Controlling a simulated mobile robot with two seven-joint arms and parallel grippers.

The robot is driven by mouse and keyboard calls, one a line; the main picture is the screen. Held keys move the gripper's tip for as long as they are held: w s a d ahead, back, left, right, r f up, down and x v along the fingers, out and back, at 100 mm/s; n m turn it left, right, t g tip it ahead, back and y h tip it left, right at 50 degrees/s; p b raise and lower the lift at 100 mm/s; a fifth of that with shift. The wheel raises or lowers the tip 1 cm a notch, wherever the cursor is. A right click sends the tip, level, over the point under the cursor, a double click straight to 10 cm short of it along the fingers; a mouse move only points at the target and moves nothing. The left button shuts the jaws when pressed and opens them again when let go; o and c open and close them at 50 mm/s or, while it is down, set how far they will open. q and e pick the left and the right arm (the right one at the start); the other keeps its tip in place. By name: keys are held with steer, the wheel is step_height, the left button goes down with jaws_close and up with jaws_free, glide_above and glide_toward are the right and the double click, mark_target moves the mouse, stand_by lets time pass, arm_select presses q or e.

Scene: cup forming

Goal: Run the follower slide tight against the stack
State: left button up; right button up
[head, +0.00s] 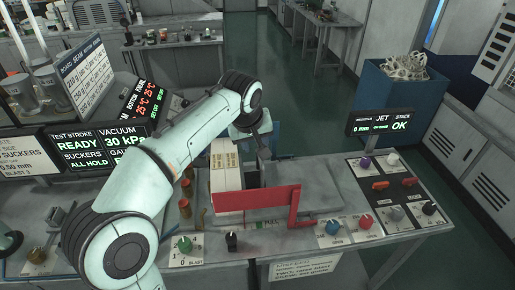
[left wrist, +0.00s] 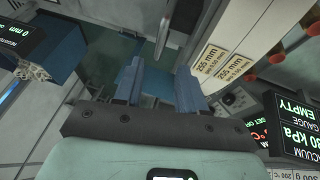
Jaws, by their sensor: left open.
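The stack (head: 226,178) is a pale block with two yellow labels on top, standing in the feed bay at the middle of the bench in the head view. It also shows in the left wrist view (left wrist: 240,35), right of the fingers. A red plate (head: 257,198) with a red bracket at its right end stands in front of it. I cannot tell which part is the follower slide. My left gripper (head: 264,145) hangs just behind and right of the stack. In the left wrist view its blue fingers (left wrist: 160,88) are apart with nothing between them. My right gripper is out of view.
A small display (head: 381,123) reads 0 mm, JET and STACK OK. Knobs and red levers (head: 390,184) sit on the right panel. Orange-brown posts (head: 185,190) stand left of the stack. A blue bin (head: 398,95) is at the back right. Grey plate right of the stack is bare.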

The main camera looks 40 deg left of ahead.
arm_select(q)
steer(key=v, duration=0.6)
steer(key=shift+r+p, duration=0.2)
steer(key=shift+p, duration=0.15)
steer(key=shift+s, duration=0.1)
